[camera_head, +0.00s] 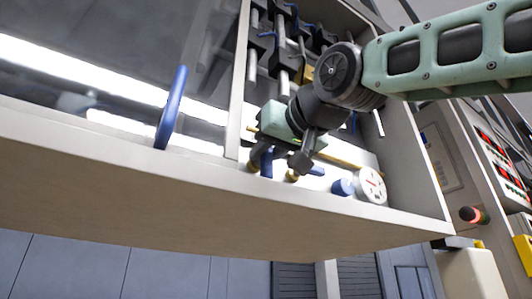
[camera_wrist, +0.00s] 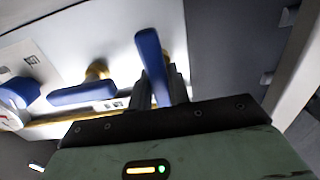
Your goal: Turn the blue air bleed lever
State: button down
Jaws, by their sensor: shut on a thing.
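Two blue levers on brass fittings sit on the pale panel. One blue lever (camera_head: 267,164) is between the dark fingers of my gripper (camera_head: 278,157), which is shut on it. In the wrist view this lever (camera_wrist: 152,62) points away from my gripper (camera_wrist: 160,92), and its lower end is hidden by the fingers. The other blue lever (camera_wrist: 82,95) lies to its left, roughly crosswise, apart from the fingers; in the head view it shows right of the gripper (camera_head: 316,171). I cannot read which lever is labelled air bleed.
A blue knob (camera_head: 343,187) and a round white dial (camera_head: 371,185) stand to the right on the panel. Dark fittings and pipes (camera_head: 285,60) rise behind my gripper. The cabinet's side wall (camera_head: 410,165) bounds the right.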

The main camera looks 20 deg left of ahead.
jog(key=shift+f, duration=0.1)
dwell(0.4)
jog(key=c, duration=1.3)
grip_release()
jog(key=b+v, duration=0.7)
jog(key=v, duration=1)
jog(key=shift+s+d, duration=0.1)
jog(key=shift+s, duration=0.1)
